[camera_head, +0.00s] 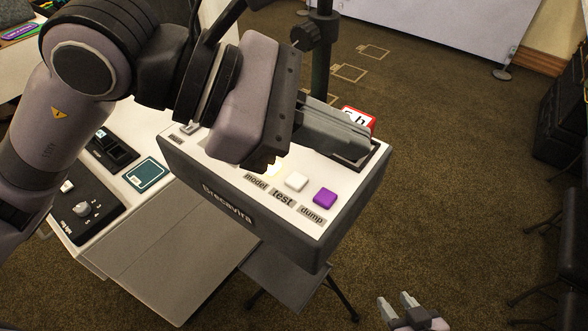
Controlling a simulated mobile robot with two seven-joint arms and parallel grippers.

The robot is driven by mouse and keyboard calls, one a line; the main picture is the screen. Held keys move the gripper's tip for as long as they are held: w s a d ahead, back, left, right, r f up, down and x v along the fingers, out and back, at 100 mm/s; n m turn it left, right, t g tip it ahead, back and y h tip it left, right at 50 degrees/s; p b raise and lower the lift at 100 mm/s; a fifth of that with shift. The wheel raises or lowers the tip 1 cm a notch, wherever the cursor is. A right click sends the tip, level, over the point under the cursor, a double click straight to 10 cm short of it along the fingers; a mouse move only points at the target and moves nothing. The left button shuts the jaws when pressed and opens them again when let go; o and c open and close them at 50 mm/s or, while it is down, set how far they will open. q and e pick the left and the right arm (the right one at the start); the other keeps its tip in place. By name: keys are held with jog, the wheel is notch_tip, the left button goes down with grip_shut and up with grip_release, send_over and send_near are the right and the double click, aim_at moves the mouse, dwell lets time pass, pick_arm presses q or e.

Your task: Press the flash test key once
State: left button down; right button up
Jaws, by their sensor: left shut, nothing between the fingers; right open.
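The flash unit (247,211) is a dark grey box with a white top panel. Its test key (296,181) is white and sits behind the "test" label, between a glowing key (273,169) by the "model" label and a purple key (324,197) by the "dump" label. My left gripper (368,143) is shut and empty over the back of the panel, its fingers pointing right. It appears apart from the test key, which is in plain view. My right gripper (395,302) is open and empty at the bottom edge, in front of the box.
A red-and-white card (358,118) shows behind my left fingers. A black stand pole (322,50) rises behind the box. A desk with a black control panel (85,208) and a teal square (147,175) lies to the left. Open carpet (450,170) is on the right.

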pick_arm(q)
jog(key=w+a+f+t+y, duration=0.1)
jog(key=w+a+t+y, duration=0.3)
jog(key=w, duration=0.2)
jog(key=shift+a, duration=0.3)
pick_arm(e)
jog(key=shift+w+a, duration=0.1)
jog(key=shift+w, duration=0.35)
pick_arm(q)
jog(key=shift+f, duration=0.15)
jog(key=b, duration=0.6)
send_over(291, 183)
notch_tip(291, 183, down, 8)
jog(key=shift+f, duration=0.35)
pick_arm(e)
jog(key=f, duration=0.3)
jog(key=a+f, duration=0.1)
jog(key=f, duration=0.1)
jog(key=shift+w, duration=0.15)
jog(key=shift+d+f, duration=0.15)
jog(key=shift+d, duration=0.1)
jog(key=shift+w+a, duration=0.1)
